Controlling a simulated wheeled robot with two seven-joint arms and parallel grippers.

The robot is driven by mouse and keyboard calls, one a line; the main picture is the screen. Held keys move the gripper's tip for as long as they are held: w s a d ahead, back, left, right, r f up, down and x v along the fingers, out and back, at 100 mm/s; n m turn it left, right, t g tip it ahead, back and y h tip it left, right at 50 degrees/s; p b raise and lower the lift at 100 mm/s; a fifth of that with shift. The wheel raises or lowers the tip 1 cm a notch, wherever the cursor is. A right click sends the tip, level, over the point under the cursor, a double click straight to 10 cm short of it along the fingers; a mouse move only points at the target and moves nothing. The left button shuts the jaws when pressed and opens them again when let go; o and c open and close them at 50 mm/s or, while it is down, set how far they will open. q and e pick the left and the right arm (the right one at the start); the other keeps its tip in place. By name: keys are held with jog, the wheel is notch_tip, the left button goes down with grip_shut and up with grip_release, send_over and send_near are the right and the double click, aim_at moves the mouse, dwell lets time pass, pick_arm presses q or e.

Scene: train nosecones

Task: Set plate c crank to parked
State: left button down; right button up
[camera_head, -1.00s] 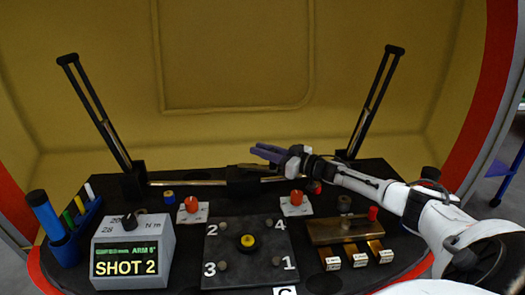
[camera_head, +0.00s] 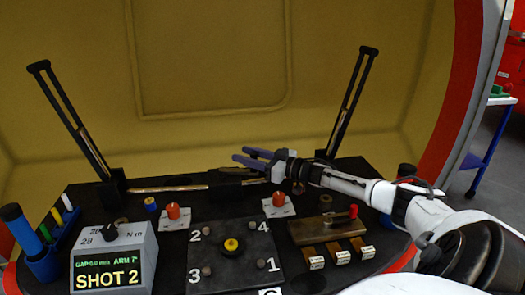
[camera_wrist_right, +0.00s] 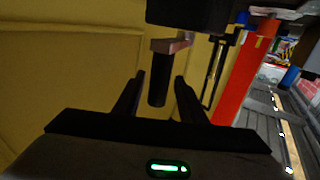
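The dark square plate (camera_head: 213,268) has a yellow-topped knob (camera_head: 231,245) at its centre and the numbers 1 to 4 near its corners. A white label with a C (camera_head: 270,292) shows partly at its front edge. My right gripper (camera_head: 244,156) is open above the back of the console. In the right wrist view, a black cylindrical handle (camera_wrist_right: 159,84) hangs from a pinkish metal arm (camera_wrist_right: 172,45). It appears between the open fingers of my right gripper (camera_wrist_right: 157,95); contact cannot be told. My left gripper is not in view.
A grey display box (camera_head: 115,250) reads SHOT 2 and ARM 7°. Two red knobs (camera_head: 172,211) (camera_head: 279,199) stand behind the plate. A brass-coloured unit with a red-tipped lever (camera_head: 353,211) is at right. Slotted black posts (camera_head: 70,120) (camera_head: 355,95) rise at both sides.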

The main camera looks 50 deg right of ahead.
jog(key=s, duration=0.2)
jog(key=s+p, duration=0.1)
jog(key=s, duration=0.1)
jog(key=s+d+p, duration=0.1)
jog(key=s, duration=0.2)
jog(key=shift+d, duration=0.1)
jog(key=shift+s+d, duration=0.1)
jog(key=shift+s, duration=0.5)
